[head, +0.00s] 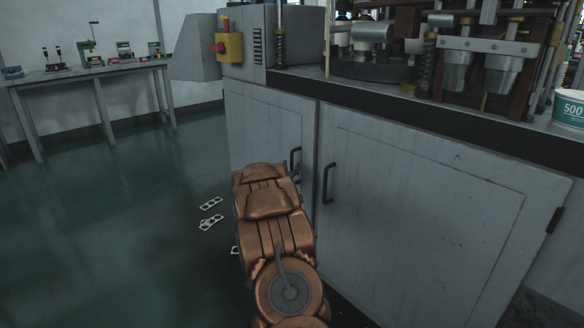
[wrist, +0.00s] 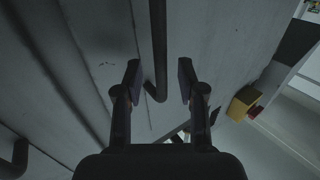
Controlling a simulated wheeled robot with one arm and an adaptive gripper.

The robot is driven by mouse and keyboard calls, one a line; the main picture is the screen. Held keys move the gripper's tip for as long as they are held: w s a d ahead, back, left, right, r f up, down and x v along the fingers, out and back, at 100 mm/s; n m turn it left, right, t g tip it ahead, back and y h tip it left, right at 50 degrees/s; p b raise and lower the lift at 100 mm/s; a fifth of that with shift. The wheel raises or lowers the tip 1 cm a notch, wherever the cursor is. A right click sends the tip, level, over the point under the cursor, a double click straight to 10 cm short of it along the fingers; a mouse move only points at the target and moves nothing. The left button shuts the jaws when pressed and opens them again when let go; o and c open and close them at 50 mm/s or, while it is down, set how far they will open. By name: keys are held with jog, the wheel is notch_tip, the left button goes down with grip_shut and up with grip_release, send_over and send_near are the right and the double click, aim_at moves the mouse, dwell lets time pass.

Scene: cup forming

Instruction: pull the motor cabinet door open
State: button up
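Two grey cabinet doors stand side by side under the machine bench in the head view, a left door (head: 262,130) and a wider right door (head: 420,215). Both look shut. Each has a dark bar handle near the seam between them: the left handle (head: 299,157) is partly hidden by my arm, and the right handle (head: 328,183) is clear. No label shows which is the motor cabinet. My gripper (wrist: 160,80) is open in the wrist view. A dark bar handle (wrist: 159,50) lies between its spread fingers, with visible gaps on both sides. The head view hides the fingers.
A second handle (wrist: 14,160) shows at the wrist view's lower left. A yellow switch box (head: 229,47) with a red knob sits above the left door. White cards (head: 210,222) lie on the floor. A workbench (head: 85,70) stands back left; the floor between is open.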

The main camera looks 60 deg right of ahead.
jog(key=shift+x, duration=1.2)
grip_shut()
